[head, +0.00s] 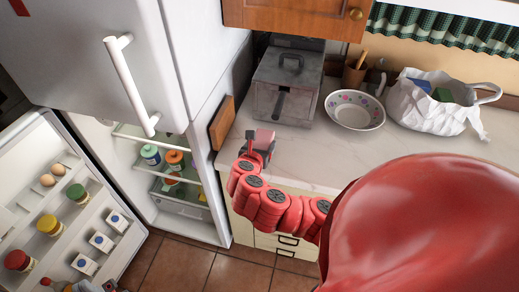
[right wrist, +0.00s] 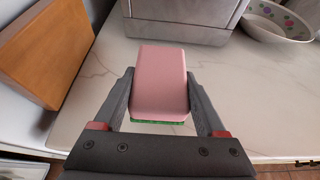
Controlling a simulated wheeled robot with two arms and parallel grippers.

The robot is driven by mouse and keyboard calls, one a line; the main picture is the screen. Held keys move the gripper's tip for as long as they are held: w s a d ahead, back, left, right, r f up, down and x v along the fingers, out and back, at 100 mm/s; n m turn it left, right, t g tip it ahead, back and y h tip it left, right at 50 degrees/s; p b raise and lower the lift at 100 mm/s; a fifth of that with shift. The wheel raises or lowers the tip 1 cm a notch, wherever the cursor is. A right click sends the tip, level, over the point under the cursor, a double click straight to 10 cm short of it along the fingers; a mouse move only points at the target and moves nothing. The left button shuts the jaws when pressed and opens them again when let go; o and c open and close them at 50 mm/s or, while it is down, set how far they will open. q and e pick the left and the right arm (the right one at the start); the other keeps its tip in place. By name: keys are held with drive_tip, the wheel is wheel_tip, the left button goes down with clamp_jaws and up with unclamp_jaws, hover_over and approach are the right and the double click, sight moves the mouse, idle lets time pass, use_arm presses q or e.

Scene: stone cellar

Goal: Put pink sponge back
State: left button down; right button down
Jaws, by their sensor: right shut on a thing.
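The pink sponge (right wrist: 160,80) is a pink block with a thin green layer on its lower face. My right gripper (right wrist: 160,100) is shut on it, with one finger at each side. In the head view the sponge (head: 264,137) and right gripper (head: 260,148) are at the counter's left front edge, before the grey metal box. A small dark part at the bottom left of the head view looks like my left gripper (head: 113,286). It is mostly cut off, so its jaws cannot be made out.
The counter (head: 318,148) holds a grey metal box (head: 288,85), a patterned bowl (head: 354,109) and a white bag (head: 430,105). A wooden board (head: 222,122) stands at the counter's left end. The fridge door (head: 60,215) is open at left, with food on its shelves.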

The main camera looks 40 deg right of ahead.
sight(260, 146)
drive_tip(key=shift+w+d, duration=0.25)
drive_tip(key=shift+w, duration=0.75)
drive_tip(key=shift+w+d+f, duration=0.15)
drive_tip(key=shift+w+f, duration=0.05)
wheel_tip(260, 146, down, 3)
drive_tip(key=shift+r+p, duration=0.2)
drive_tip(key=shift+p, duration=0.25)
drive_tip(key=shift+f, duration=0.35)
drive_tip(key=shift+f, duration=0.1)
unclamp_jaws()
